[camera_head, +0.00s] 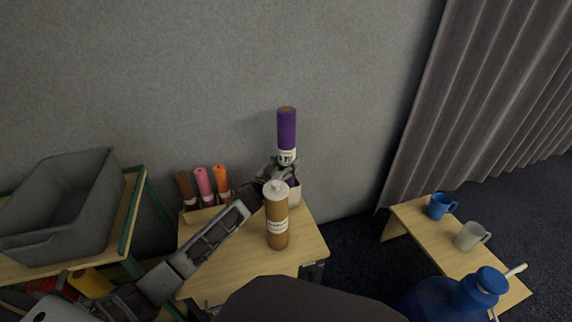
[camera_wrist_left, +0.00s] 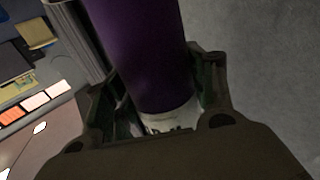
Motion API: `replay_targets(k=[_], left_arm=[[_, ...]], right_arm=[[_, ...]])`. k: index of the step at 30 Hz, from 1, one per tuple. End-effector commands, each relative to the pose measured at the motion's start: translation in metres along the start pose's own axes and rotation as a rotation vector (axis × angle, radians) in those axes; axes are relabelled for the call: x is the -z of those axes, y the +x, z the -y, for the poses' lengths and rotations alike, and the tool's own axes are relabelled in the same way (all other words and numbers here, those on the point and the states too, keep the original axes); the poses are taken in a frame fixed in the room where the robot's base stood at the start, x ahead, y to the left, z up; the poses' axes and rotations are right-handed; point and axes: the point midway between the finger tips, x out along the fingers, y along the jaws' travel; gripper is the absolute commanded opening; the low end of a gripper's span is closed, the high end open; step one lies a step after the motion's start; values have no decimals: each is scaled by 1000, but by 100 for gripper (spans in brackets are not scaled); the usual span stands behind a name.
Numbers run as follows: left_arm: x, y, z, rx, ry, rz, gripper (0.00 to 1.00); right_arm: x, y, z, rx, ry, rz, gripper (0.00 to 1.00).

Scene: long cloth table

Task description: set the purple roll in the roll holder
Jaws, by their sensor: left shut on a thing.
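The purple roll (camera_head: 287,130) stands upright near the wall in the head view, with a white label around its middle. My left gripper (camera_head: 284,168) is shut on it at about the label. In the left wrist view the purple roll (camera_wrist_left: 140,50) lies between the fingers of the left gripper (camera_wrist_left: 160,105). A pale holder (camera_head: 296,196) shows right below the gripper, partly hidden by a brown bottle. The roll's lower end is at this holder; I cannot tell how deep it sits or whether it touches. My right gripper is not in view.
The brown bottle (camera_head: 277,222) with a white cap stands in front of the holder on the small wooden table (camera_head: 308,243). Brown, pink (camera_head: 203,181) and orange rolls stand to the left. A grey bin (camera_head: 60,210) is at far left; mugs (camera_head: 440,205) stand on a right-hand table.

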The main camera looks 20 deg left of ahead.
Motion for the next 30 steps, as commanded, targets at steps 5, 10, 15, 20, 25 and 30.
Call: replay_targets(k=[5, 10, 15, 20, 25, 30], left_arm=[[-2, 0, 0, 0, 0, 0, 62], [-2, 0, 0, 0, 0, 0, 77], [-2, 0, 0, 0, 0, 0, 77], [-1, 0, 0, 0, 0, 0, 77], [0, -3, 0, 0, -1, 1, 77], [0, -11, 0, 0, -1, 1, 77]], right_arm=[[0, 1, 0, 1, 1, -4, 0], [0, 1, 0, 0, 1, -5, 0], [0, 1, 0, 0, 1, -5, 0], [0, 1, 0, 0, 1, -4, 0], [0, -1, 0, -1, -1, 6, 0], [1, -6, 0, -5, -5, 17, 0]])
